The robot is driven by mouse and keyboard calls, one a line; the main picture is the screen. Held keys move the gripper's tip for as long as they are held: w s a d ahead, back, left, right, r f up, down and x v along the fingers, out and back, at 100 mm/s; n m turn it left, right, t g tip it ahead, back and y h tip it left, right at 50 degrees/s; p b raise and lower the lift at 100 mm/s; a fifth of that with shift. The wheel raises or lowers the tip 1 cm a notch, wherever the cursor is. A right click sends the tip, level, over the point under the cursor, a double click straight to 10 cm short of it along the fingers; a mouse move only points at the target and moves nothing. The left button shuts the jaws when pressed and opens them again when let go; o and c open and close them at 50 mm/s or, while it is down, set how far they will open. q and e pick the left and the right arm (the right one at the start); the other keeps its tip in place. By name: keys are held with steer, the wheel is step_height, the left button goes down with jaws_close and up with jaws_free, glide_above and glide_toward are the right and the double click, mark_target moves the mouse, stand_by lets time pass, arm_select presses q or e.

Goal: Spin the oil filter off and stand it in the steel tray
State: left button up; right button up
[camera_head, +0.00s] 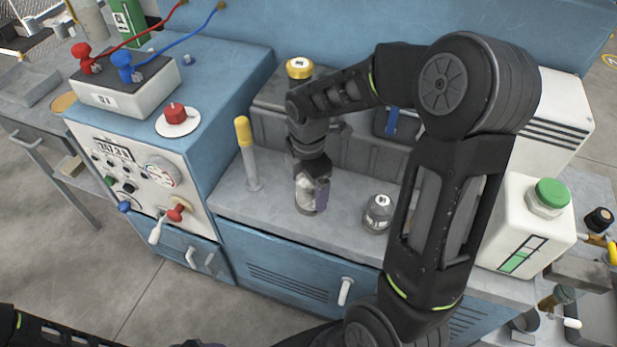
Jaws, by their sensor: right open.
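A yellow-topped post (244,140) stands left of my right gripper. Behind is a dark grey block with a yellow cap (299,67), partly hidden by my arm. A control cabinet (135,165) rises at left. A white jug with a green cap (525,225) stands at right.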

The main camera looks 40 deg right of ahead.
steer(key=c, duration=1.8)
steer(key=shift+s+r+n+p, duration=0.1)
steer(key=shift+n+p, duration=0.4)
steer(key=shift+n, duration=0.7)
steer(key=shift+r+p, duration=1.1)
steer(key=shift+r, duration=0.05)
step_height(320, 180, up, 5)
steer(key=p, duration=0.4)
